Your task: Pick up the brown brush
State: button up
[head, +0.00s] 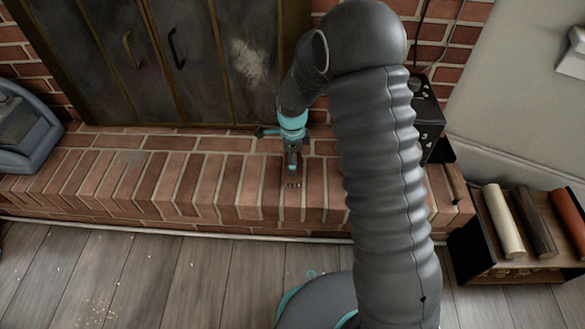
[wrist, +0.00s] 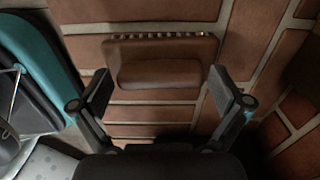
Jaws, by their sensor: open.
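The brown brush (wrist: 160,72) lies on the brick ledge in the wrist view, with a row of pale bristle tufts along its far edge. Its colour is close to that of the bricks. My gripper (wrist: 161,82) is open, with one finger to the left and one to the right of the brush's near part. Nothing is held, and I cannot tell the exact height gap. In the head view my gripper (head: 293,172) points down over the raised brick hearth (head: 225,190). The brush is hard to make out there.
Dark metal fireplace doors (head: 180,60) stand behind the hearth. A grey-blue container (head: 25,130) sits at the far left. A black box (head: 425,120) stands right of my arm. A rack holding logs (head: 503,220) is at the right. The hearth's left part is clear.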

jog(key=c, duration=0.9)
jog(key=shift+c, duration=0.3)
jog(key=shift+w+r, duration=0.1)
jog(key=shift+r, duration=0.55)
notch_tip(320, 180, up, 3)
jog(key=shift+p, duration=0.45)
jog(key=s+d+r, duration=0.4)
jog(key=d+r, duration=0.2)
jog(key=d, duration=0.5)
jog(key=shift+r+p, duration=0.3)
jog(key=shift+p, duration=0.1)
